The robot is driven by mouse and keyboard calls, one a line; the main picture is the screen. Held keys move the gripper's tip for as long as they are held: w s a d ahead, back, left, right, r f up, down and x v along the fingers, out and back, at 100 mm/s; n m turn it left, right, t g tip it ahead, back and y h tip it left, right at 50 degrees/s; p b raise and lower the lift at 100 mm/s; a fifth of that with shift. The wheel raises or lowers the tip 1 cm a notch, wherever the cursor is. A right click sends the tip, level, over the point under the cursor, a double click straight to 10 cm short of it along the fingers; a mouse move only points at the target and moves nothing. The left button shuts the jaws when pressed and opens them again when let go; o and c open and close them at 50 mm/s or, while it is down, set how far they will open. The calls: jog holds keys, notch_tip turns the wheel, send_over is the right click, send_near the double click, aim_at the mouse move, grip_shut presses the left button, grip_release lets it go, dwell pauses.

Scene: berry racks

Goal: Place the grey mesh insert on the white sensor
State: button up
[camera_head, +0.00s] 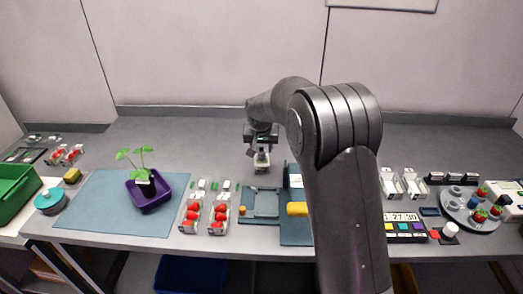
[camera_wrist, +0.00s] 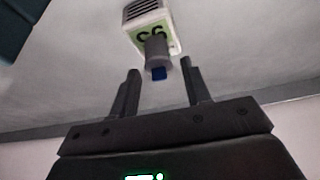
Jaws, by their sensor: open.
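A white sensor (camera_wrist: 172,30) with a green display shows ahead of my fingertips in the wrist view. A grey cylindrical piece (camera_wrist: 157,47) with a blue end is in front of its display side. I cannot tell for sure whether this is the grey mesh insert or whether it is seated on the sensor. My gripper (camera_wrist: 159,66) is open, its two fingers on either side of the blue end with gaps showing. In the head view, a small white device (camera_head: 262,162), probably the sensor, is just below my gripper (camera_head: 262,146) at the middle of the table.
A blue-grey mat (camera_head: 100,205) carries a purple pot (camera_head: 150,200) with a plant. Berry racks (camera_head: 192,213) stand left of a teal fixture (camera_head: 262,220). A round grey tray (camera_head: 452,212) holds several small parts at right. The table behind my gripper is clear.

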jog(key=v, duration=1)
jog(key=s+d+r, duration=0.5)
jog(key=s+d, duration=0.2)
jog(key=s, duration=0.2)
jog(key=s+d+r, duration=0.4)
jog(key=s+d, duration=0.2)
jog(key=s, duration=0.4)
jog(key=s+d+f, duration=0.2)
jog(key=s+d, duration=0.1)
jog(key=s, duration=0.6)
jog(key=s+d+f+t, duration=0.1)
jog(key=s+d+f, duration=0.1)
jog(key=s, duration=0.8)
jog(key=shift+s+d, duration=0.25)
jog(key=shift+d, duration=0.25)
